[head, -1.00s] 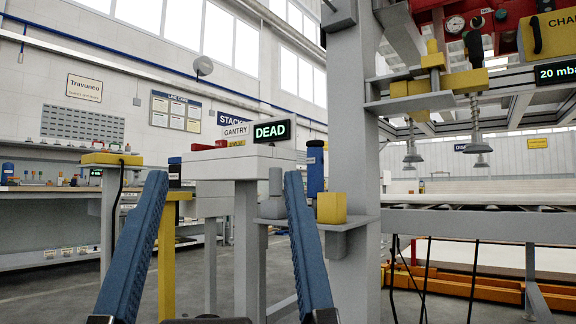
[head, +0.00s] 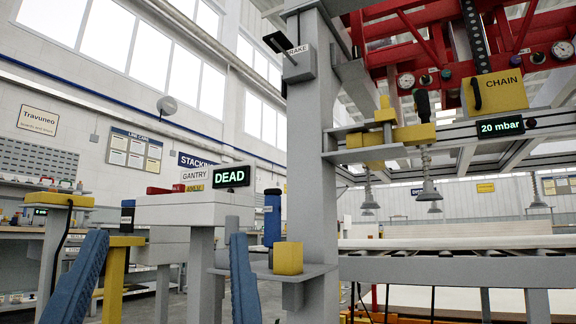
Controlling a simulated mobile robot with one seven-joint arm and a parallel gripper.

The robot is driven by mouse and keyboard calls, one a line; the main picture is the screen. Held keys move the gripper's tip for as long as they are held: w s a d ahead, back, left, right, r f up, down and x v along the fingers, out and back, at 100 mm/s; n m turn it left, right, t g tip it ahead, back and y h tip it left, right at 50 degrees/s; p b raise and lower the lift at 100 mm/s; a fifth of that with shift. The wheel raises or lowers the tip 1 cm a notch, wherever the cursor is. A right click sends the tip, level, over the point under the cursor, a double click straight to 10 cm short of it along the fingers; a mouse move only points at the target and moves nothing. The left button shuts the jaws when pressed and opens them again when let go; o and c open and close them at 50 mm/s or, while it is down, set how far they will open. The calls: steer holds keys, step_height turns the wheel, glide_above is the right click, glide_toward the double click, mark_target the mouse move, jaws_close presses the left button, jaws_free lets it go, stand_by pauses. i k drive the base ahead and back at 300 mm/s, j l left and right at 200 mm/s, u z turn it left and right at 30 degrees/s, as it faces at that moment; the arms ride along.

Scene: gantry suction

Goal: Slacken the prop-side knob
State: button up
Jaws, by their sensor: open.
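My gripper (head: 167,240) shows as two blue fingers at the lower left, wide apart with nothing held between them. A black knob (head: 423,105) stands upright on a yellow block on the grey column's upper shelf, well above and to the right of my gripper.
The grey column (head: 315,150) carries a brake lever (head: 290,60) and a lower shelf with a yellow block (head: 288,258). A "DEAD" display (head: 232,176) stands left. Suction cups (head: 428,192) hang at right above a roller conveyor (head: 460,268). A yellow "CHAIN" panel (head: 492,92) hangs above.

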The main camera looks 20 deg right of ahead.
mark_target(426, 78)
steer(key=z, duration=1.3)
